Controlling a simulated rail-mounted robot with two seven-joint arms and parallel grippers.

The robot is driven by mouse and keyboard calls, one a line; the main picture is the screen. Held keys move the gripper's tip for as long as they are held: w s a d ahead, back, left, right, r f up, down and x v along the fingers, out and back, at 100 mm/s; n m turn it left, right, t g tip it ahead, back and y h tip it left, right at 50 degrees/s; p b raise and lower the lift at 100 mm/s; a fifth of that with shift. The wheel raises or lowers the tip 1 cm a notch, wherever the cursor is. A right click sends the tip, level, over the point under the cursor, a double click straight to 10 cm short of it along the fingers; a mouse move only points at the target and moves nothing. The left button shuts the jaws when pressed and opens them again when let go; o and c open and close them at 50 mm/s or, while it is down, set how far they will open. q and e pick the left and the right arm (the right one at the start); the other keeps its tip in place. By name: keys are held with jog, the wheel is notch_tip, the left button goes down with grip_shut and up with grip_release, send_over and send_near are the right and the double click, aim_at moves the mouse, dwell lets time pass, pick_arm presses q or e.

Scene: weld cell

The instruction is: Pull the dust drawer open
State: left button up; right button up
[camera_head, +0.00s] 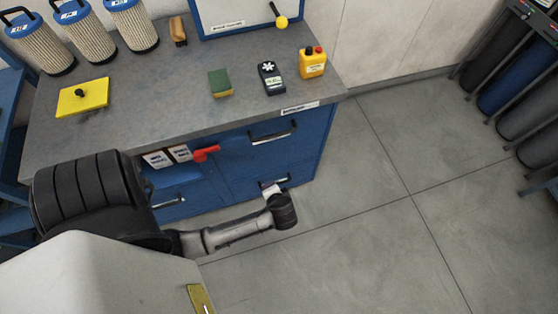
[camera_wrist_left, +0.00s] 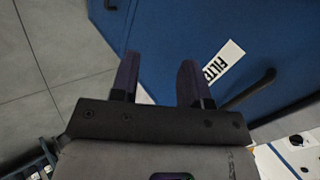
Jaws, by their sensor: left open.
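The blue cabinet (camera_head: 225,160) under the workbench has an upper right drawer handle (camera_head: 273,133), a lower right handle (camera_head: 275,184) and a lower left handle (camera_head: 166,203). I cannot read which front is the dust drawer. My left gripper (camera_head: 271,189) is close to the lower right handle, partly hidden by its wrist. In the left wrist view its two dark fingers (camera_wrist_left: 158,75) are apart with nothing between them. They face a blue front (camera_wrist_left: 160,35) with a partly readable white label (camera_wrist_left: 224,62) starting "FILT". A dark bar handle (camera_wrist_left: 248,90) lies right of the fingers, outside the gap. My right gripper is not in view.
A red lever (camera_head: 206,153) and white tags (camera_head: 167,156) are on the cabinet front. The floor (camera_head: 380,210) right of the cabinet is clear.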

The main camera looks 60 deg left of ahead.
pick_arm(q)
jog(key=w+a+f+y+b, duration=0.1)
jog(key=w+f+y+b, duration=0.1)
jog(key=f+b, duration=0.8)
jog(key=w+a+f+y+b, duration=0.1)
jog(key=w+f+y+b, duration=0.1)
jog(key=f+b, duration=0.85)
jog(key=m+t+y+b, duration=0.2)
jog(key=m+y+b, duration=0.1)
jog(key=b, duration=0.8)
send_near(279, 183)
jog(key=shift+f+b+x, duration=0.15)
jog(key=shift+b+x, duration=1.3)
jog(key=shift+x, duration=1.2)
jog(key=shift+f+b+x, duration=0.2)
jog(key=shift+b+x, duration=1.25)
jog(key=shift+x, duration=1.2)
jog(key=shift+d, duration=0.15)
jog(key=shift+c, duration=0.4)
jog(key=shift+c, duration=0.8)
grip_shut()
